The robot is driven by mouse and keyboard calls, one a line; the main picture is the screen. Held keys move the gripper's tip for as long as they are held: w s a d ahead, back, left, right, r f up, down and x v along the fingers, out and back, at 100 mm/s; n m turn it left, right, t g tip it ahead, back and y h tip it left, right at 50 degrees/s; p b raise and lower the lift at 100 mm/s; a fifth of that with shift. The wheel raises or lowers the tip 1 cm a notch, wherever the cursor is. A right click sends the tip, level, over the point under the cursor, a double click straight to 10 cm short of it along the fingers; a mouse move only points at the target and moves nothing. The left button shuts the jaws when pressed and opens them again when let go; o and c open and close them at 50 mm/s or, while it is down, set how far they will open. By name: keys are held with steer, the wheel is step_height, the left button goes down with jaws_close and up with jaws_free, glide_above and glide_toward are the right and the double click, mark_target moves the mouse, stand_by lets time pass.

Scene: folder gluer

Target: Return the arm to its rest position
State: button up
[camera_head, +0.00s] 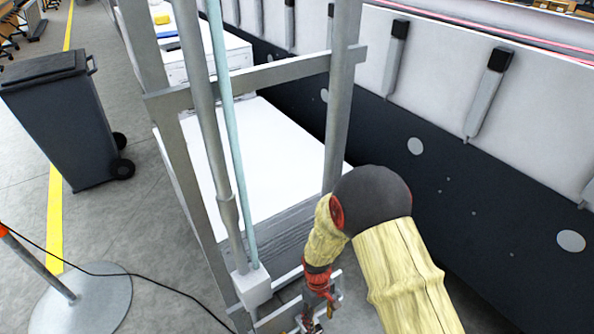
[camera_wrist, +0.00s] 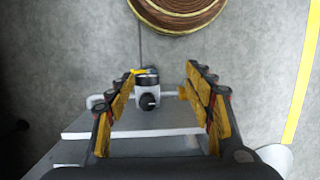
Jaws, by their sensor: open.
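My gripper (camera_wrist: 161,82) is open in the wrist view, with its yellow and black fingers spread apart and nothing gripped between them. A small white fitting with a black knob (camera_wrist: 147,100) shows in the gap, beyond the fingers; I cannot tell how far off it is. In the head view my arm, in a yellowish cover with a dark round joint, reaches down at the lower middle. My gripper (camera_head: 318,308) is small there, low beside a grey metal frame, and partly cut off by the picture's bottom edge.
A grey metal frame (camera_head: 345,95) stands close to my arm, before a white stack (camera_head: 262,160). A dark machine side (camera_head: 480,200) runs along the right. A wheeled bin (camera_head: 62,115) and a round post base (camera_head: 85,300) stand left. A brown coil (camera_wrist: 178,12) lies on the floor.

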steer(key=s+d+r+m+t, duration=0.2)
steer(key=s+d+r, duration=0.2)
steer(key=r, duration=1)
steer(key=s+d+r+m+t, duration=0.2)
steer(key=s+d+r+t, duration=0.1)
steer(key=r, duration=1.2)
steer(key=s+d+r+m+t, duration=0.3)
steer(key=s+d+r, duration=0.1)
steer(key=r, duration=1.1)
steer(key=shift+s+d+r+y, duration=0.25)
steer(key=shift+s+d+y, duration=0.05)
steer(key=shift+d+y, duration=0.1)
